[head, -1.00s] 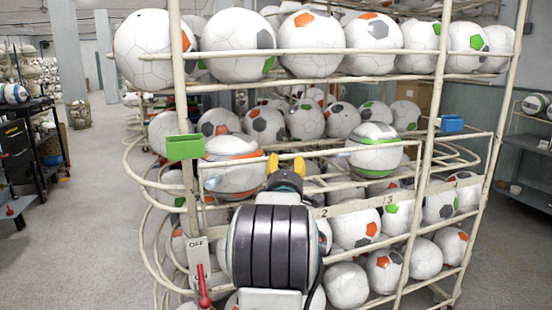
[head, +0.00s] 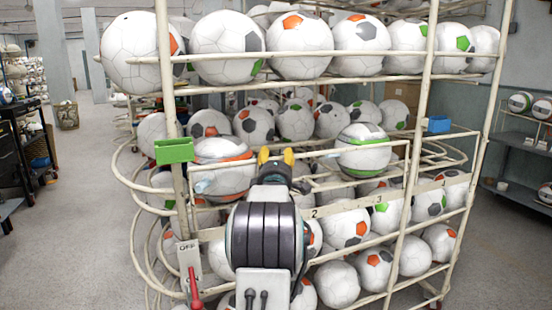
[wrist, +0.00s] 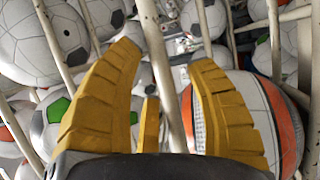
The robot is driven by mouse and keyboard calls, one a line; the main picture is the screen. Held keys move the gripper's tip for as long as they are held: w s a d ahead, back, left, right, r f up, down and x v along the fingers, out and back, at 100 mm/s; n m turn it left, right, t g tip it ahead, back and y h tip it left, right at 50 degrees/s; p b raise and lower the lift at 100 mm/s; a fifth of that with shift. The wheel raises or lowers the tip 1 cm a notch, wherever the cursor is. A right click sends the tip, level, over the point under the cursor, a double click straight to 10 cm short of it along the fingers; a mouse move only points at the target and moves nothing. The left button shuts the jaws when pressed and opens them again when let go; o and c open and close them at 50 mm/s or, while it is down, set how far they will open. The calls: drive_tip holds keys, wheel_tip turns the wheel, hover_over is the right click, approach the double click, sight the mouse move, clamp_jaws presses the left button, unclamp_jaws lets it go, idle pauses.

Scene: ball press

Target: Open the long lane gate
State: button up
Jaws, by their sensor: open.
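The rack (head: 427,110) has cream lane rails and holds several footballs. I cannot tell for sure which rail is the long lane gate. A ball with an orange band (head: 222,168) sits left of my gripper and a green-banded ball (head: 363,150) sits to its right, each by a pale bar end. My gripper (head: 276,155) is in front of the rack between these balls, with its yellow fingers apart. In the wrist view a cream bar (wrist: 158,60) runs between the open fingers; contact is not clear. The orange-banded ball (wrist: 283,115) lies behind the right finger there.
A green block (head: 174,150) is on the left post and a blue block (head: 437,124) is on the right. An OFF panel (head: 188,255) with a red lever (head: 194,285) stands low at left. The floor (head: 80,220) at left is clear.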

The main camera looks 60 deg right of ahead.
clamp_jaws()
idle(0.3)
drive_tip(key=shift+s+a+f+b, duration=0.1)
drive_tip(key=shift+s+f+b, duration=0.05)
drive_tip(key=shift+b, duration=0.5)
